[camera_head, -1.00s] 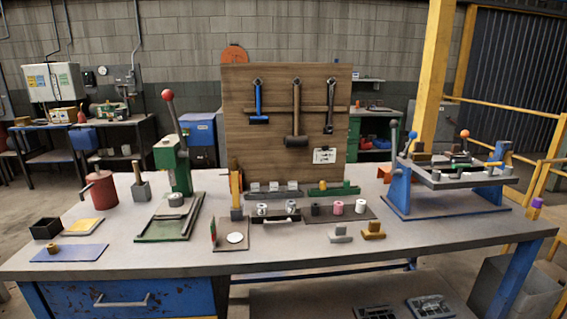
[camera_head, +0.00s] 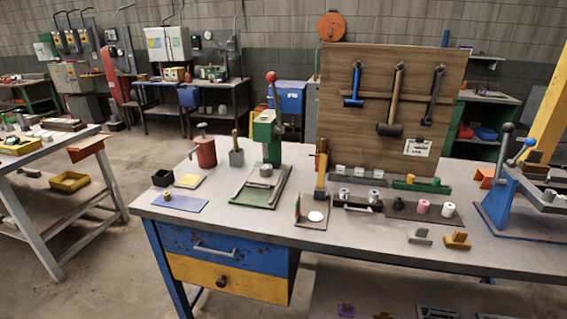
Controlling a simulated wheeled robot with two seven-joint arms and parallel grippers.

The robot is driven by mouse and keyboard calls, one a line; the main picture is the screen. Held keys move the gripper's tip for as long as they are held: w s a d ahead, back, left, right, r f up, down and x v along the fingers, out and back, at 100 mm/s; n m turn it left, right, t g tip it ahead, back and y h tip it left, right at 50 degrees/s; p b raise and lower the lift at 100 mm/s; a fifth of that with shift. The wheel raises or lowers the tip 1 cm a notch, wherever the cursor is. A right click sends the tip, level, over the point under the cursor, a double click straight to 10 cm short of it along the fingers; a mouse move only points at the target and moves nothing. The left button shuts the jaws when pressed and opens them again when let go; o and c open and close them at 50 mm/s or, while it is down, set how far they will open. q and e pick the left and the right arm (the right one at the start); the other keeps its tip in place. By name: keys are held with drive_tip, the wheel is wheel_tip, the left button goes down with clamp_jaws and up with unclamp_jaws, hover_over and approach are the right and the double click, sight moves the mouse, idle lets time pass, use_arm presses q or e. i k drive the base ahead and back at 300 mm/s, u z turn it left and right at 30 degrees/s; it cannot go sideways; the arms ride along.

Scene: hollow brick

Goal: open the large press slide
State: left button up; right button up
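A green press (camera_head: 266,140) with a raised lever and red ball knob (camera_head: 271,76) stands upright on a green base plate left of the wooden board. A larger blue-framed device (camera_head: 501,192) with a grey-knobbed lever and a blue-knobbed lever stands on the bench at the right edge, and its right part is cut off. I cannot tell for certain which of these carries the large press slide, nor the slide's position. Neither of my grippers is in view.
The grey workbench (camera_head: 375,238) has a blue drawer (camera_head: 185,243) above a yellow drawer (camera_head: 220,281). The wooden board (camera_head: 440,87) holds hammers. Small parts sit mid-bench. Another table (camera_head: 40,146) stands left, with bare floor between it and the bench.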

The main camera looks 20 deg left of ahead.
sight(269, 177)
drive_tip(key=u, duration=0.6)
drive_tip(key=k, duration=1.35)
drive_tip(key=i, duration=0.55)
drive_tip(key=z, duration=0.95)
drive_tip(key=i, duration=1.2)
drive_tip(key=u, duration=0.5)
